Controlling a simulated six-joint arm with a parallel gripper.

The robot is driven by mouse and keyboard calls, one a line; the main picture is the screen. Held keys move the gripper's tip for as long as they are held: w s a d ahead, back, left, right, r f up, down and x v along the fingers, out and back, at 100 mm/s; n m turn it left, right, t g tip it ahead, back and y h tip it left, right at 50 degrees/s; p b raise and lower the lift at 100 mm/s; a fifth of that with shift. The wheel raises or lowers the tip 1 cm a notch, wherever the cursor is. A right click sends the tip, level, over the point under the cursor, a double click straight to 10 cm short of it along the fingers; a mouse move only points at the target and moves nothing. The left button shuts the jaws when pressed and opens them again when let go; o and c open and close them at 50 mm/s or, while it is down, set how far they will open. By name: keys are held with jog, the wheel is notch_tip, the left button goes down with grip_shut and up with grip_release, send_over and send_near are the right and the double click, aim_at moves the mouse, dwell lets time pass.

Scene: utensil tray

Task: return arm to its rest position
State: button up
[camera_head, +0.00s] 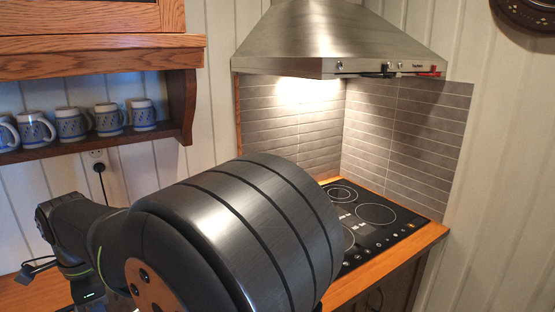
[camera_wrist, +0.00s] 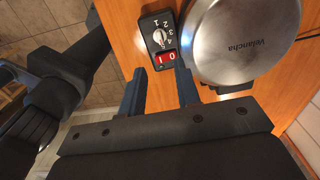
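My gripper (camera_wrist: 160,75) shows in the wrist view with its two blue-grey fingers apart and nothing held between them. Beyond the fingertips, on the wooden counter (camera_wrist: 125,25), is a black control panel with a dial (camera_wrist: 158,33) and a red switch (camera_wrist: 166,58). I cannot tell the height of the fingers above the counter. In the head view my arm fills the middle and left foreground. Its far end is at the lower left, where the gripper is too small and partly cut off to read. No utensil tray is visible.
A round steel appliance marked "Velancha" (camera_wrist: 245,35) stands right of the panel, close to the right finger. In the head view are a black cooktop (camera_head: 375,214), a steel hood (camera_head: 325,40), and a wooden shelf (camera_head: 100,140) with several mugs (camera_head: 72,124).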

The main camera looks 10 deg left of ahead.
notch_tip(320, 180, down, 12)
jog(key=shift+r, duration=0.25)
jog(key=shift+r, duration=0.1)
notch_tip(320, 180, up, 17)
notch_tip(320, 180, down, 18)
jog(key=shift+r, duration=0.25)
jog(key=n, duration=0.3)
jog(key=shift+r+n, duration=0.15)
jog(key=shift+n, duration=0.25)
jog(key=n, duration=1.3)
dwell(0.4)
